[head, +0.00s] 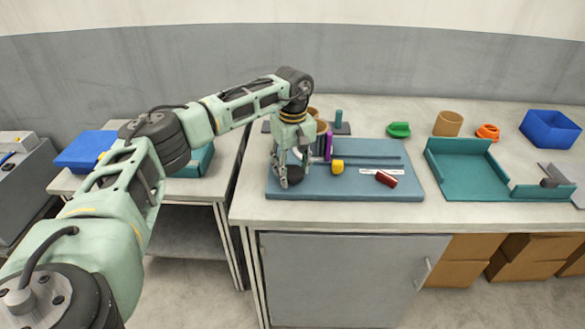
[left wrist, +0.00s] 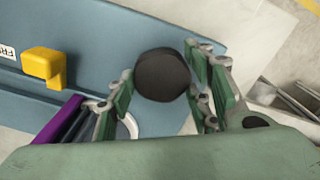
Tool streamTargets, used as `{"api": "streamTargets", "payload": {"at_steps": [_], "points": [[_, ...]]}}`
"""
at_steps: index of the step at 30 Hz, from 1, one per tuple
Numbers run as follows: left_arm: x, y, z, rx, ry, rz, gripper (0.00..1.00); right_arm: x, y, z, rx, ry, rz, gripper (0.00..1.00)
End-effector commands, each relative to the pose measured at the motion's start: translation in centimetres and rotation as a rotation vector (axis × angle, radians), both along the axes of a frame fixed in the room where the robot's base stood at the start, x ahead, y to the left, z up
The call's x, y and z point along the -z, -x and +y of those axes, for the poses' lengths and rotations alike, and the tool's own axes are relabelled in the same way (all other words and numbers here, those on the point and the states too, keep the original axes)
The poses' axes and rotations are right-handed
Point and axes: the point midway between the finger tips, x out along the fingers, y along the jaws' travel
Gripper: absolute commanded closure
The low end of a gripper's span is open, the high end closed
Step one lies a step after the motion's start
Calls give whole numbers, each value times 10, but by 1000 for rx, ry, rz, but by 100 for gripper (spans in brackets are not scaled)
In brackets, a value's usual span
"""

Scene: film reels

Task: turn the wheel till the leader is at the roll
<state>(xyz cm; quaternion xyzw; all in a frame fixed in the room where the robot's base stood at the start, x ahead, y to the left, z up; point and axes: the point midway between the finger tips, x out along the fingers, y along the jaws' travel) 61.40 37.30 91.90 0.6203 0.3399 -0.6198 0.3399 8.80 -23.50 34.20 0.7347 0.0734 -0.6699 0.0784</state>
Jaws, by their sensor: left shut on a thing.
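A dark round wheel (head: 295,175) sits at the left end of the blue-grey board (head: 330,187) on the table. It also shows in the left wrist view (left wrist: 162,75), between the fingers. My left gripper (head: 289,177) reaches down and is shut on the wheel; its fingers hide part of it. A white strip (head: 366,171) with dark lettering lies on the board, and its edge shows in the left wrist view (left wrist: 7,52). A dark red cylinder (head: 386,179) lies by the strip's right end. I cannot tell for sure which part is the leader or the roll.
A yellow block (head: 337,167) and a purple upright piece (head: 328,146) stand close to the right of my gripper. A teal tray (head: 468,182), a green piece (head: 398,129), a tan ring (head: 447,124), an orange piece (head: 488,132) and a blue bin (head: 550,128) are farther right.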

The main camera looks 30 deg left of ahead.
Motion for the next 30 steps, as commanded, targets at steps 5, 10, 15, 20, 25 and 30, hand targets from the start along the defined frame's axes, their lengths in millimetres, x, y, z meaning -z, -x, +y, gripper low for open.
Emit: {"api": "streamTargets", "payload": {"at_steps": [5, 10, 15, 20, 25, 30], "points": [[-3, -2, -2, 1, 4, -10, 79, 0, 0, 0, 0, 0, 0, 69], [-2, -2, -2, 1, 3, -7, 43, 0, 0, 0, 0, 0, 0, 69], [-1, -1, -2, 1, 2, -3, 36, 0, 0, 0, 0, 0, 0, 69], [0, -1, -1, 0, 2, -1, 36, 0, 0, 0, 0, 0, 0, 69], [-9, -1, -1, 0, 2, -3, 36, 0, 0, -1, -1, 1, 0, 69], [-39, -2, -1, 1, 2, -6, 36, 0, 0, -1, -1, 0, 0, 69]]}}
